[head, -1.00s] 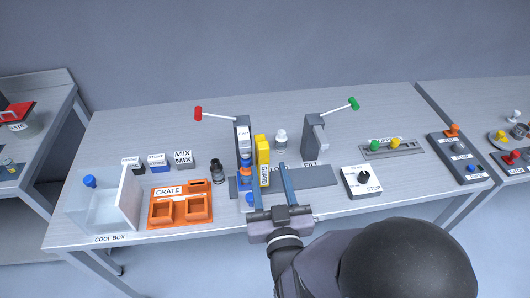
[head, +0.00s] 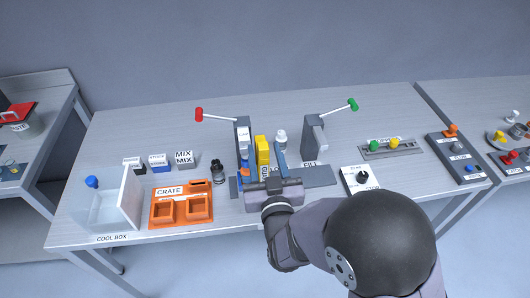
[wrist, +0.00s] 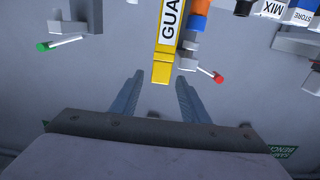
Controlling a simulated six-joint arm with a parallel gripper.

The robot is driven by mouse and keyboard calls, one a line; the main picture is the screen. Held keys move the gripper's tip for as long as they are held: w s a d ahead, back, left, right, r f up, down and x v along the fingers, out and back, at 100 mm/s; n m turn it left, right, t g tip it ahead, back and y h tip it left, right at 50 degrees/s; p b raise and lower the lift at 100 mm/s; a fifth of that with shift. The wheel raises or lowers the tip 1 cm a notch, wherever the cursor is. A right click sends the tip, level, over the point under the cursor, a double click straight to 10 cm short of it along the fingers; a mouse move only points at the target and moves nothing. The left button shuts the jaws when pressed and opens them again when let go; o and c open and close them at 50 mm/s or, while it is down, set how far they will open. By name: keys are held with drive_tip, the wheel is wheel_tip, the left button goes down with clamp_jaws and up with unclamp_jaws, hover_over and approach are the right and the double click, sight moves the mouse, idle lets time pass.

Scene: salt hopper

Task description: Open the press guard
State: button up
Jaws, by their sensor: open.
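The press guard (head: 262,148) is a tall yellow bar lettered down its face, standing beside the grey press post (head: 242,130) with the red-knobbed lever. It looks closed in front of the press, but its exact position is hard to judge. In the wrist view the guard (wrist: 170,38) shows the letters "GUA", and its yellow end lies between my fingertips. My gripper (wrist: 158,78) is open, one finger on each side of the guard's end, with visible gaps. In the head view my gripper (head: 262,163) hides the lower guard.
A second post (head: 313,135) with a green-knobbed lever stands to the right. A white bottle (head: 281,137) stands between the posts. The orange crate (head: 181,207) is left of my gripper, and the stop dial box (head: 359,179) is to the right.

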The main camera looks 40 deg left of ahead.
clamp_jaws()
drive_tip(key=shift+b+x, duration=0.75)
drive_tip(key=shift+x, duration=1.35)
unclamp_jaws()
drive_tip(key=shift+b+v, duration=1.25)
drive_tip(key=shift+v, duration=2.45)
